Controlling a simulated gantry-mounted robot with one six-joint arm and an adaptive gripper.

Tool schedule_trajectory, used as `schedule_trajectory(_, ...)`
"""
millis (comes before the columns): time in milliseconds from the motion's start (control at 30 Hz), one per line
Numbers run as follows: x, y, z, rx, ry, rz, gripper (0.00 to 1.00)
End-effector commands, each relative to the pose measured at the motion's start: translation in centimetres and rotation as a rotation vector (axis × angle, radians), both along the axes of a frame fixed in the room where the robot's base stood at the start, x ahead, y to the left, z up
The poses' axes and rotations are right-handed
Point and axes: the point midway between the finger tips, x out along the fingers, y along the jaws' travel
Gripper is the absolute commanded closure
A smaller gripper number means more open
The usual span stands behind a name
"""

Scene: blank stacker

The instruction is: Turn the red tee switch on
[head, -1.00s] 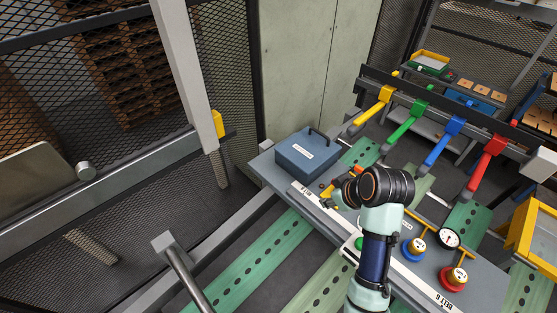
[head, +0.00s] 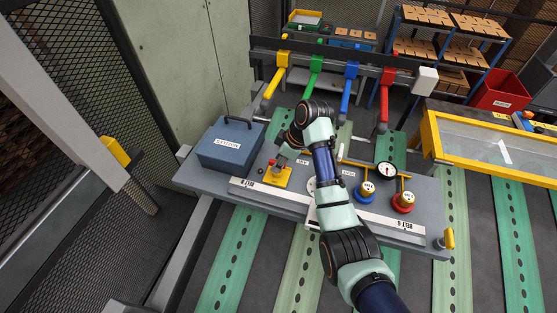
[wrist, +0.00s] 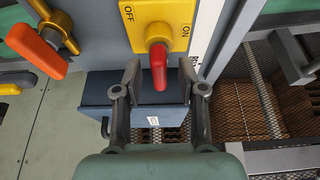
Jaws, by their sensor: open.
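The red switch handle (wrist: 158,66) is on a yellow plate (wrist: 128,30) marked OFF and ON in the wrist view. The handle points toward the bottom of that view, with OFF at upper left and ON at right. In the head view the yellow switch body (head: 277,176) sits on the grey panel, right of the blue box, partly covered by my arm. My gripper (wrist: 160,78) is open, one finger on each side of the red handle, with visible gaps. I cannot tell how deep the handle lies between the fingers.
An orange lever on a brass fitting (wrist: 36,50) is left of the switch in the wrist view. The blue box (head: 228,146) stands at the panel's left end. A gauge (head: 386,171) and blue (head: 366,191) and red (head: 403,202) knobs are to the right.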

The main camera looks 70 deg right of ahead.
Motion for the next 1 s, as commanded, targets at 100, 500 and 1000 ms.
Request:
schedule_trajectory(100, 0.05, 0.0, -0.07, -0.001, 0.0, 0.0, 0.59)
schedule_trajectory(500, 0.05, 0.01, -0.03, -0.001, 0.0, 0.0, 1.0)
schedule_trajectory(1000, 0.07, 0.12, 0.37, 0.0, 0.0, -0.103, 1.0)
